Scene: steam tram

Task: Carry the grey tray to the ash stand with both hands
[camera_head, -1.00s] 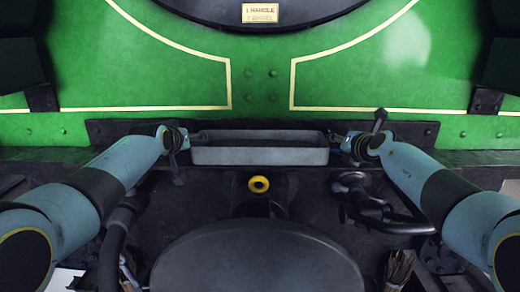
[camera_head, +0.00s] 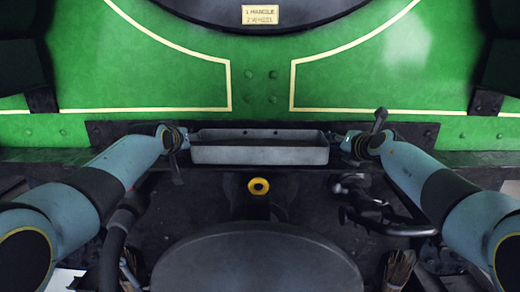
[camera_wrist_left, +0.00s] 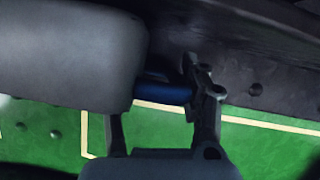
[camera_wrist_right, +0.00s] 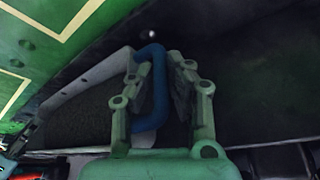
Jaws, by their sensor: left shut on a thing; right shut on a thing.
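The grey tray (camera_head: 260,155) is a shallow open box with a dark inside, held roughly level in front of the green wall. My left gripper (camera_head: 186,138) is at its left end and my right gripper (camera_head: 337,139) at its right end. In the left wrist view a blue handle (camera_wrist_left: 160,93) runs between my left fingers, beside a large grey surface. In the right wrist view my right fingers close around another blue handle (camera_wrist_right: 157,85) on the tray's end (camera_wrist_right: 82,115). I cannot pick out the ash stand with certainty.
A green wall (camera_head: 180,85) with cream lines and a dark ledge (camera_head: 110,132) lies behind the tray. Below it are a yellow ring (camera_head: 258,186) and, nearer, a dark round top (camera_head: 255,262). Black pipework (camera_head: 385,215) stands at the right.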

